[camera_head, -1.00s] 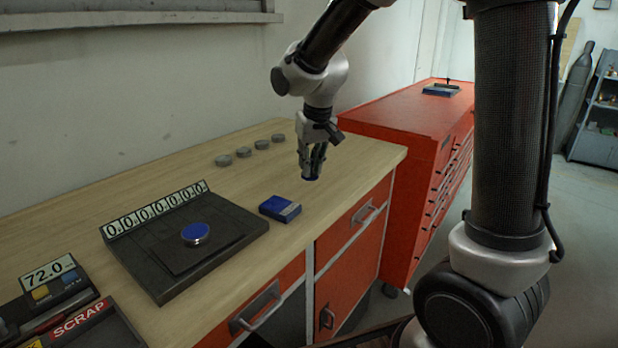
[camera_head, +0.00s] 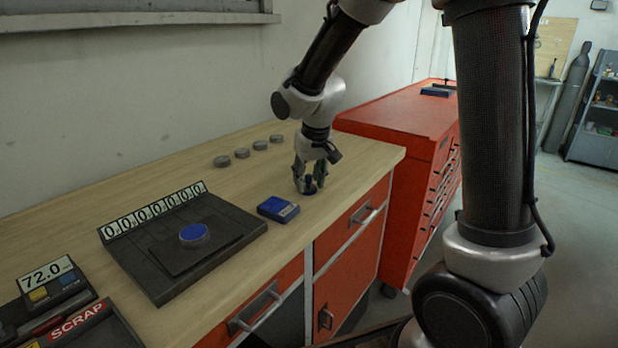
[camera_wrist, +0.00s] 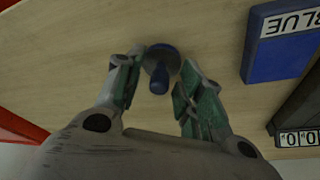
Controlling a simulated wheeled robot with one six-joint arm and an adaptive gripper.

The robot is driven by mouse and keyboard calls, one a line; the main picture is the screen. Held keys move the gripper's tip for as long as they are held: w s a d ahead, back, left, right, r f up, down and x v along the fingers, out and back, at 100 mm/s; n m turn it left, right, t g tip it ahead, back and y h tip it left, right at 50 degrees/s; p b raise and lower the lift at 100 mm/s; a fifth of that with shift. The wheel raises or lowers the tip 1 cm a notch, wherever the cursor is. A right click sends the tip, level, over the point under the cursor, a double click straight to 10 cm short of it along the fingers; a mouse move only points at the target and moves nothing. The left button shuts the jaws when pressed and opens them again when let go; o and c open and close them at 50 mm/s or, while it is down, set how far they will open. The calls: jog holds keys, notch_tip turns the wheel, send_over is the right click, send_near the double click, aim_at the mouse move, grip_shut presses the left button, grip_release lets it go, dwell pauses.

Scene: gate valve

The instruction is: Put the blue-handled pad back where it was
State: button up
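The blue-handled pad (camera_head: 308,190) stands on the wooden bench near its right front edge. In the wrist view the pad (camera_wrist: 160,62) shows a round dark blue base and a short blue handle pointing toward my palm. My gripper (camera_head: 310,186) is low over it, with a finger on each side. In the wrist view my gripper (camera_wrist: 160,82) is open, with gaps between the fingers and the handle. The fingers partly hide the pad in the head view.
A blue box (camera_head: 278,208) marked BLUE in the wrist view lies left of the pad. A dark tray (camera_head: 160,262) with a blue-topped disc (camera_head: 194,235) is farther left. Several grey discs (camera_head: 242,153) line the back. A red cabinet (camera_head: 400,125) stands beyond the bench.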

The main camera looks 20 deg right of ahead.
jog(key=v, duration=1.1)
jog(key=s+d+r, duration=0.1)
jog(key=s+d, duration=0.6)
jog(key=s, duration=0.4)
jog(key=s+d+r+m+t, duration=0.1)
jog(key=s+d, duration=0.6)
jog(key=s, duration=0.5)
jog(key=shift+d, duration=0.35)
jog(key=shift+o, duration=0.3)
jog(key=shift+s, duration=0.15)
